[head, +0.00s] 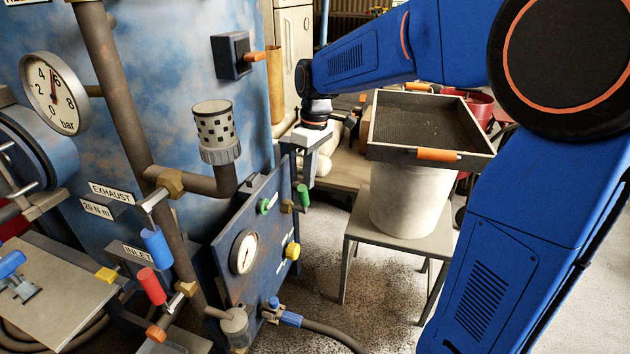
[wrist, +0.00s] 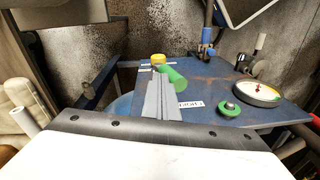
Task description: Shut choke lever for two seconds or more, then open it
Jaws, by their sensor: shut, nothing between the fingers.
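The choke lever's green handle (head: 303,195) hangs down at the right edge of the blue panel, beside a brass valve body (head: 287,206). My gripper (head: 309,178) is just above the handle, its fingers shut and empty. In the wrist view the fingers (wrist: 160,75) lie right beside the green handle (wrist: 174,77), which shows to their right. I cannot tell whether they touch. A small white label (wrist: 190,105) is near the handle; it looks upside down. The fingers hide part of the valve.
The blue panel (head: 225,245) also carries a gauge (head: 244,252), a green button (head: 263,206) and a yellow knob (head: 293,250). Blue (head: 156,244) and red (head: 152,285) handles are to the left. A sieve tray (head: 437,155) on a white bucket (head: 410,200) stands right.

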